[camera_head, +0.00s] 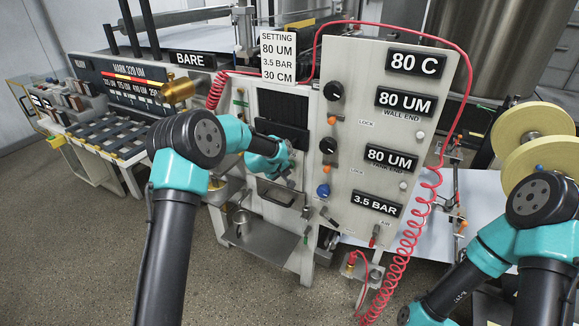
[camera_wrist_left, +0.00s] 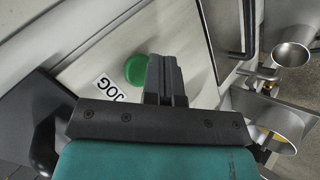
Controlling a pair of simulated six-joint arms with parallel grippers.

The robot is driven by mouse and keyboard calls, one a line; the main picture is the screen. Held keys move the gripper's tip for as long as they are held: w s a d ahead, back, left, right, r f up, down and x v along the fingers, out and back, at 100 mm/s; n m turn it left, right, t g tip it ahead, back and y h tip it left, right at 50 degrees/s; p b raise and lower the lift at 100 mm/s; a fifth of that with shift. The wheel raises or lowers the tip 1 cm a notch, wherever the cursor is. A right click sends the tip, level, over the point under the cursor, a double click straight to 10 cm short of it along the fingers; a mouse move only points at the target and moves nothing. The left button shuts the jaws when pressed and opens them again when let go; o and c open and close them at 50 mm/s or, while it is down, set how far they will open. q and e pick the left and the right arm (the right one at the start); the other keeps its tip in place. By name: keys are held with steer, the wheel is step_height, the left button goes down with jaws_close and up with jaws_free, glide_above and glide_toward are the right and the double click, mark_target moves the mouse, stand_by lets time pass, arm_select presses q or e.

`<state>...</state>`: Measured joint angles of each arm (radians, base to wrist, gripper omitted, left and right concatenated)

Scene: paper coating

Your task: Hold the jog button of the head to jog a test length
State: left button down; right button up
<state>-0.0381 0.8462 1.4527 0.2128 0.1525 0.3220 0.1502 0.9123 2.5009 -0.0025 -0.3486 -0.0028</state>
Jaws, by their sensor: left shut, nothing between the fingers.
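The green jog button (camera_wrist_left: 136,68) shows in the left wrist view on a pale panel, beside a white JOG label (camera_wrist_left: 110,88). My left gripper (camera_wrist_left: 165,68) is shut and empty, its fingers just right of the button and overlapping its edge in that view. I cannot tell whether they touch it. In the head view my left gripper (camera_head: 290,168) is at the front of the coating head, and the button is hidden there. My right arm is at the lower right, with its gripper out of view.
A setting card (camera_head: 278,57) reads 80 UM, 3.5 BAR, 30 CM. The panel displays (camera_head: 415,63) read 80 C, 80 UM, 80 UM and 3.5 BAR. A BARE sign (camera_head: 193,60) stands at left. A red coiled hose (camera_head: 410,240) hangs beside the panel. Metal cups (camera_wrist_left: 291,55) are at right.

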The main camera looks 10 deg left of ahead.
arm_select(q)
steer(key=shift+w, duration=0.2)
steer(key=shift+w+d, duration=0.1)
steer(key=shift+w, duration=0.1)
steer(key=shift+w+d, duration=0.1)
steer(key=shift+w, duration=0.4)
stand_by(1.0)
stand_by(4.0)
steer(key=shift+s+a, duration=0.2)
steer(key=shift+s, duration=0.7)
steer(key=shift+s, duration=0.1)
steer(key=shift+s+a, duration=0.2)
steer(key=shift+s, duration=0.55)
steer(key=shift+s+a, duration=0.25)
steer(key=shift+s, duration=0.55)
steer(key=shift+s+a, duration=0.2)
steer(key=shift+s, duration=0.55)
